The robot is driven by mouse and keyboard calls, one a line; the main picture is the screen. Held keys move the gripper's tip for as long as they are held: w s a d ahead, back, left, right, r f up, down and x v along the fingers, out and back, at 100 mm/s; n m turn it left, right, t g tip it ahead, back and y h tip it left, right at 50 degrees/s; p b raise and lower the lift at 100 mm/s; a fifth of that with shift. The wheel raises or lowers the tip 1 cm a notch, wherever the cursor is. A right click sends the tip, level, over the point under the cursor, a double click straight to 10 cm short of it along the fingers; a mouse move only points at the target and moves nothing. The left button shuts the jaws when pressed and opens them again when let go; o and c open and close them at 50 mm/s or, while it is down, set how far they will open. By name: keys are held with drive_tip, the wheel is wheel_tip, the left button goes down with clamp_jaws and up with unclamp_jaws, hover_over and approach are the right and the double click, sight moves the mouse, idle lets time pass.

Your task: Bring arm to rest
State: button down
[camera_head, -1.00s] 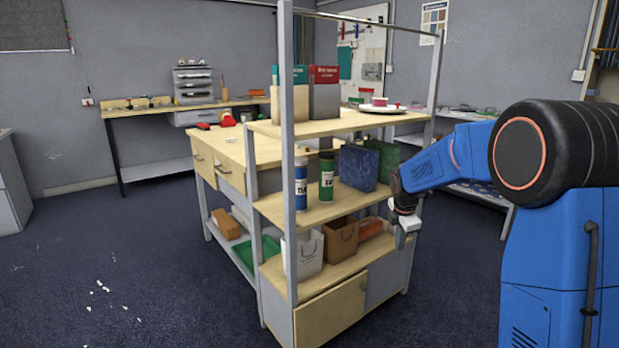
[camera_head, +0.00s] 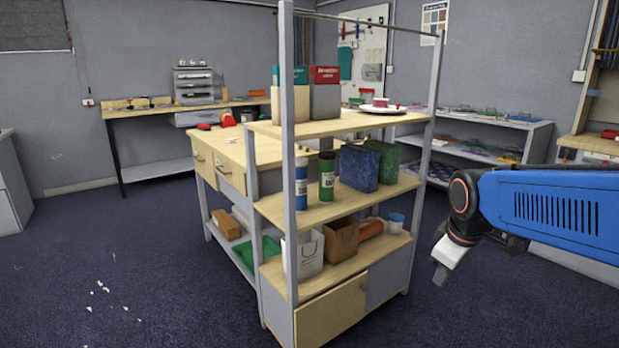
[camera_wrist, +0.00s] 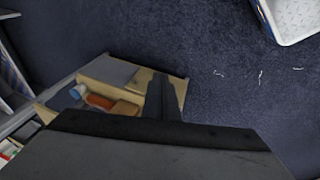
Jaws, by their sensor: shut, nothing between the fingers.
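My gripper (camera_head: 441,272) hangs from the blue arm in the head view, to the right of the shelf unit and apart from it. It points down over the dark blue carpet and holds nothing. In the wrist view my gripper's dark fingers (camera_wrist: 161,95) are together, with the lower shelves of the unit to their left and carpet to their right.
The shelf unit (camera_head: 437,95) stands left of my gripper. It carries bottles, a blue box (camera_head: 358,168), a green box (camera_head: 388,160) and bags. A rack (camera_head: 530,140) stands by the back wall. The carpet (camera_head: 400,325) between is clear.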

drive_tip(key=s+f+m, duration=0.2)
drive_tip(key=s+m, duration=0.2)
drive_tip(key=s, duration=0.5)
drive_tip(key=s+f+m, duration=0.2)
drive_tip(key=s+m, duration=0.2)
drive_tip(key=s, duration=0.5)
drive_tip(key=shift+a+t, duration=0.4)
drive_tip(key=shift+s, duration=0.1)
